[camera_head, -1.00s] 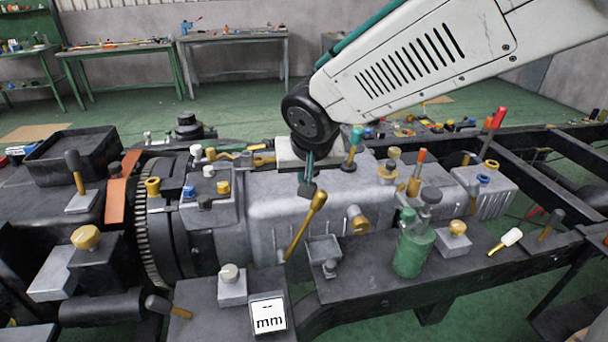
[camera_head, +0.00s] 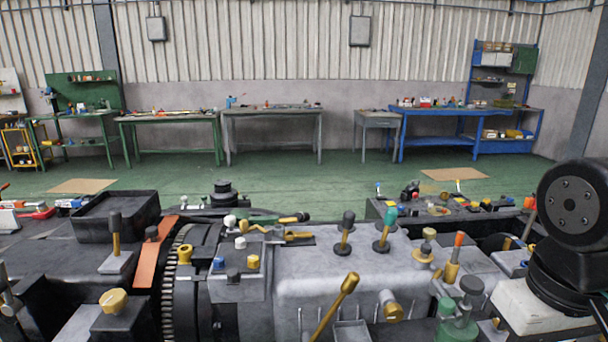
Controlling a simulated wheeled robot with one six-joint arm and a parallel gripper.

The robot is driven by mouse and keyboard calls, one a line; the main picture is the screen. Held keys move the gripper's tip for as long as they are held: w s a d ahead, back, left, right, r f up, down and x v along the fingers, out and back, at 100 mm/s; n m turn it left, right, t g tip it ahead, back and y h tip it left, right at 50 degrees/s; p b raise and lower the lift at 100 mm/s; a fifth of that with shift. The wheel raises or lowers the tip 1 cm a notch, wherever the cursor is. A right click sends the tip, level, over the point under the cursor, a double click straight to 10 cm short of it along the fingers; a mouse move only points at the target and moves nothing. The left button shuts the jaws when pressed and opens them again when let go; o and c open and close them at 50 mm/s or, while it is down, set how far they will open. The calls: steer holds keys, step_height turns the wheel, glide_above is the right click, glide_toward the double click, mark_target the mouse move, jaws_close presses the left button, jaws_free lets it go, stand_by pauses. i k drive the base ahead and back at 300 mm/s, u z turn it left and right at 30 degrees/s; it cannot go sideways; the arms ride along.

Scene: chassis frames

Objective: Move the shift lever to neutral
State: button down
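Two short levers stand side by side on top of the grey gearbox housing (camera_head: 300,262) in the head view. One has a dark grey knob (camera_head: 347,220), the other a teal knob (camera_head: 389,213); both lean slightly. A longer brass lever (camera_head: 337,304) slants up to the right at the housing's front. No label shows which is the shift lever or where neutral lies.
An orange-topped brass lever (camera_head: 455,258) and a green bottle-like part (camera_head: 457,325) stand between the housing and my arm. A black tray (camera_head: 117,214) lies at the left.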

mark_target(348, 218)
steer(key=k, duration=0.5)
steer(key=u, duration=1.75)
steer(key=i, duration=0.9)
steer(key=z, duration=2)
